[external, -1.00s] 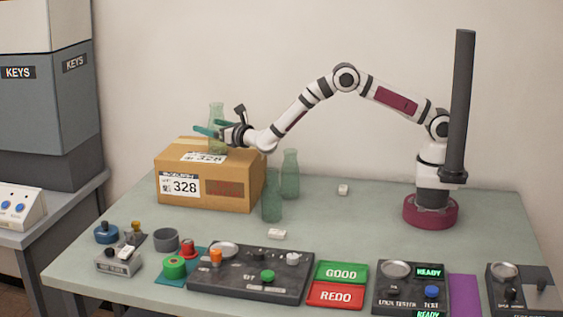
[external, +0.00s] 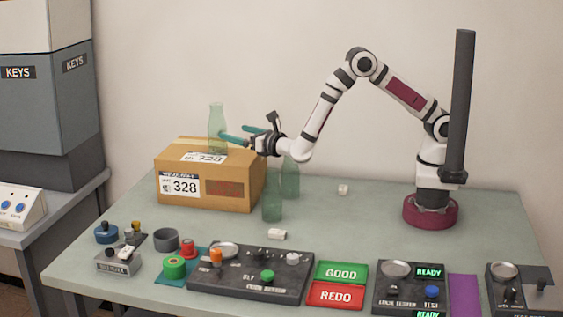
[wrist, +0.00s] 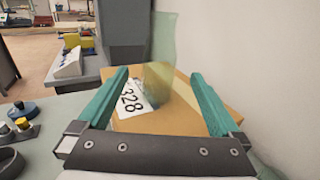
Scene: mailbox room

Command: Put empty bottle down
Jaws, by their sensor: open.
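Two more green bottles stand on the table right of the box, one in front (external: 272,197) and one behind (external: 290,178), partly hidden by my arm.
The front of the table (external: 340,225) holds a dark control panel (external: 250,275), green GOOD and red REDO plates (external: 340,272), a tester (external: 410,287) and small knobs and cups. A small white block (external: 277,234) lies mid-table. The table between the bottles and my base is mostly clear.

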